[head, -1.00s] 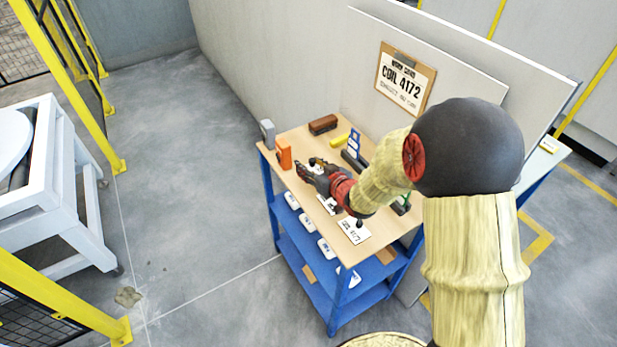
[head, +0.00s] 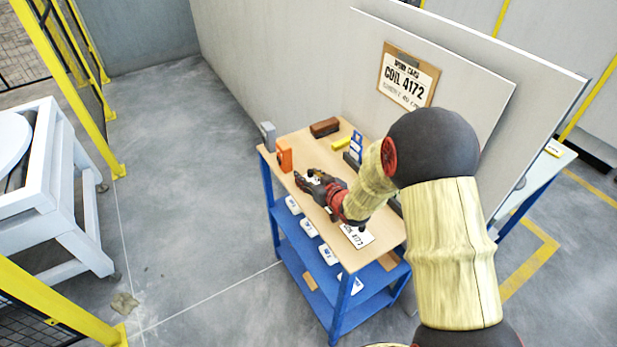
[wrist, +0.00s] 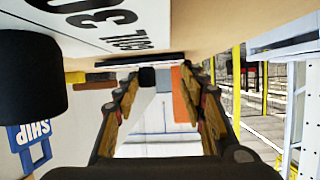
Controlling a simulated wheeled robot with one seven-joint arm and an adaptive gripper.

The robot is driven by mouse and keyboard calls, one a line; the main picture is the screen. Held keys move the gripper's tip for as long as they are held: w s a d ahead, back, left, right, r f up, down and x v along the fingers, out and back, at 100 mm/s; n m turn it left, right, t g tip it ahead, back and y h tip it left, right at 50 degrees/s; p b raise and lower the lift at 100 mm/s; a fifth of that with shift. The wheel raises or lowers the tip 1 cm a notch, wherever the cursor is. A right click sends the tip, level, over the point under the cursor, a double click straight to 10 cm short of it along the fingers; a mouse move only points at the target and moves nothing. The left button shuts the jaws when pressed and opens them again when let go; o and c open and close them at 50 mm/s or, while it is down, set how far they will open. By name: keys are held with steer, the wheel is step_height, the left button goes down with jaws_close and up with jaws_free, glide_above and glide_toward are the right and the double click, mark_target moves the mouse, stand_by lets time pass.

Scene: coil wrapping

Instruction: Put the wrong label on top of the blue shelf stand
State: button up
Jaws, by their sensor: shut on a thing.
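The blue shelf stand (head: 268,188) has a wooden top and blue lower shelves. My gripper (head: 306,180) is low over the front left of this top. In the wrist view its two fingers (wrist: 165,85) are drawn in; the piece between them is mostly hidden, and a small dark block shows near the tips. Another white label (head: 357,236), reading COIL 4172, lies on the wooden top behind my gripper.
A small blue sign (head: 356,145) reads SHIP in the wrist view (wrist: 32,138).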

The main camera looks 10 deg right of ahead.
steer(key=shift+f, duration=0.3)
steer(key=o, duration=0.8)
steer(key=shift+s+f, duration=0.1)
steer(key=o, duration=0.4)
steer(key=shift+f, duration=0.15)
steer(key=shift+c, duration=0.2)
steer(key=shift+s, duration=0.1)
